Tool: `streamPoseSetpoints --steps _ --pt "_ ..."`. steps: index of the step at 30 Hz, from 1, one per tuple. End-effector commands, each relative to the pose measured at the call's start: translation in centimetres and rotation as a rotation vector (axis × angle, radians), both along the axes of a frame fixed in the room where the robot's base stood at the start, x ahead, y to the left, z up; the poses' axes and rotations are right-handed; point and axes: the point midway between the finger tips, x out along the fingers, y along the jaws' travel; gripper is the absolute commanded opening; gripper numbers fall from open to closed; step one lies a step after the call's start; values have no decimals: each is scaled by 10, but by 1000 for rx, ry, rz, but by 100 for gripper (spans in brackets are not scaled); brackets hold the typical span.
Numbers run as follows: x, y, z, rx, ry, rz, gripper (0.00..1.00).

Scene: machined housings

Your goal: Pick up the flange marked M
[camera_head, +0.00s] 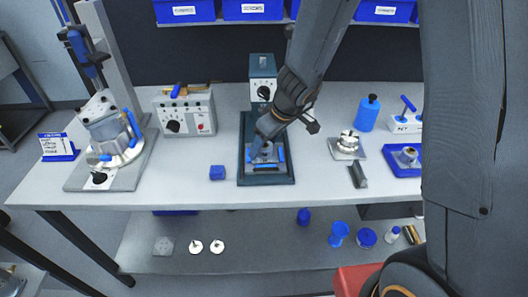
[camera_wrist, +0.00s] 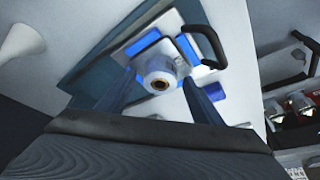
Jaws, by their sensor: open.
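My gripper (camera_head: 264,148) is over a dark fixture plate (camera_head: 266,182) at the middle of the bench, pointing down. In the wrist view my gripper (camera_wrist: 158,82) is open, with one finger on each side of a pale part with a round boss and a dark bore (camera_wrist: 160,78). This part sits on the fixture between blue blocks and may be the flange. In the head view its grey plate (camera_head: 268,155) is partly hidden by my gripper. I cannot read a letter M on it. Whether the fingers touch it is not clear.
A black curved handle (camera_wrist: 208,45) stands close beside the part. A small blue block (camera_head: 217,173) lies left of the fixture. A round metal part on a square plate (camera_head: 347,148) and a blue tray (camera_head: 396,170) are to the right. The bench's front left is clear.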

Motion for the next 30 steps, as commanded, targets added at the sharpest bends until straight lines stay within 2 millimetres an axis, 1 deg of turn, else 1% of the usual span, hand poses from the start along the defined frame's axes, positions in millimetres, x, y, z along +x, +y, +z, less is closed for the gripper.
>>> streamPoseSetpoints --steps 2,8,9,11,18,20,26,30 --pt "1 1 -3 -1 -1 2 60" --pt "1 1 -3 0 -2 1 60" --pt "1 1 -3 0 -2 1 57" --pt "1 1 -3 0 -2 1 47" --pt "1 1 -3 0 -2 1 6" --pt "2 1 -2 0 -2 1 0" --pt "2 1 -2 -1 -2 1 0" --pt "2 1 3 0 -2 1 0"
